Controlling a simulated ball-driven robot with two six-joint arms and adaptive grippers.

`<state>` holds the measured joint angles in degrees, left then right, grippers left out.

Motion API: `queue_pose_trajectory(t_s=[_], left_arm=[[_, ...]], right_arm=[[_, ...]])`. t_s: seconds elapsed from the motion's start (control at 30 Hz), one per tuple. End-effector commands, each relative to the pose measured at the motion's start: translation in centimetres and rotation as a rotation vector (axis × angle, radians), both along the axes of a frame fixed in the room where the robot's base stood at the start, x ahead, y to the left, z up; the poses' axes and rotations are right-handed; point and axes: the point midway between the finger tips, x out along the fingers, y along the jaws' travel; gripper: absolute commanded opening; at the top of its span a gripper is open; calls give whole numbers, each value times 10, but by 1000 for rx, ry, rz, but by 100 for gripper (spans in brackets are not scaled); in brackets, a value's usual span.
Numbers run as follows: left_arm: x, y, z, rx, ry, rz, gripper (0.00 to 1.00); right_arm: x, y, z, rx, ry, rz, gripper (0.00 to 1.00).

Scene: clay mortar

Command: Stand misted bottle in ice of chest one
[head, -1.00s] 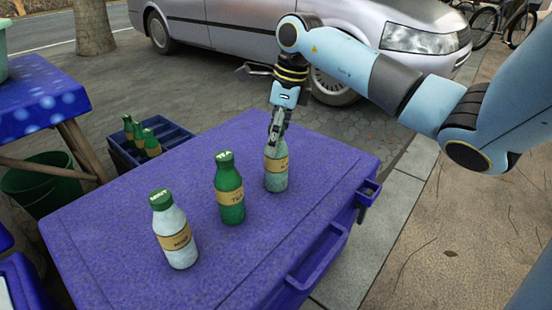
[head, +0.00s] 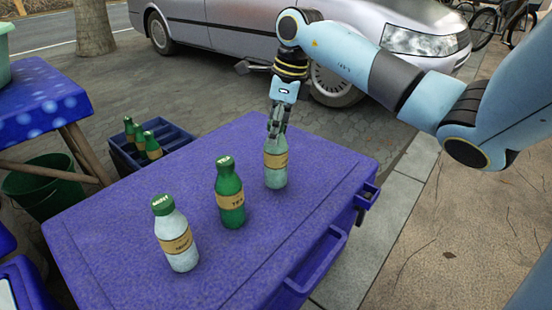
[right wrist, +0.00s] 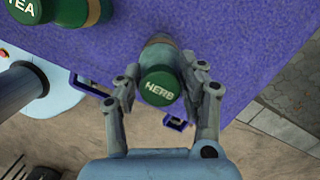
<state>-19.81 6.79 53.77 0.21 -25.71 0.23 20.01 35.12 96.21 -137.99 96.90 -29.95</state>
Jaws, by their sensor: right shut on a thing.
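My right gripper (head: 277,128) is shut on the neck of a pale, misted-looking bottle (head: 276,172) with a tan label. The right wrist view shows its green cap (right wrist: 160,87), marked HERB, between the fingers. The bottle is upright at the lid's far right part; I cannot tell whether its base touches the lid. A green TEA bottle (head: 230,197) and a pale MINT bottle (head: 176,238) stand on the purple chest lid (head: 120,225). The TEA cap (right wrist: 25,8) also shows in the right wrist view. The lid is closed; no ice shows. My left gripper is out of view.
A dark blue crate (head: 178,142) with several green bottles stands on the paving behind the chest. A blue-clothed table (head: 40,95) and a green bucket (head: 45,185) are at the left. A silver car (head: 220,30) is behind.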

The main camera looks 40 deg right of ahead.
Motion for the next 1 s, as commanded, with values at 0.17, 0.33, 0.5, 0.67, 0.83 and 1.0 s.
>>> queue_pose_trajectory(t_s=[0.17,0.33,0.5,0.67,0.83,1.0], left_arm=[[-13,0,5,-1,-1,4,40],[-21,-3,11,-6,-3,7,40],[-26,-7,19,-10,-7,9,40],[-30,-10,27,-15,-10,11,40],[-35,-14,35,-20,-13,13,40],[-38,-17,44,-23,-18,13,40]], right_arm=[[1,0,27,-1,-4,1,8],[1,-1,49,-1,-3,0,8],[1,0,71,-1,-5,-1,8],[1,0,92,-1,-4,0,8],[0,0,114,-1,-3,1,8],[1,0,136,-1,-3,-1,8]])
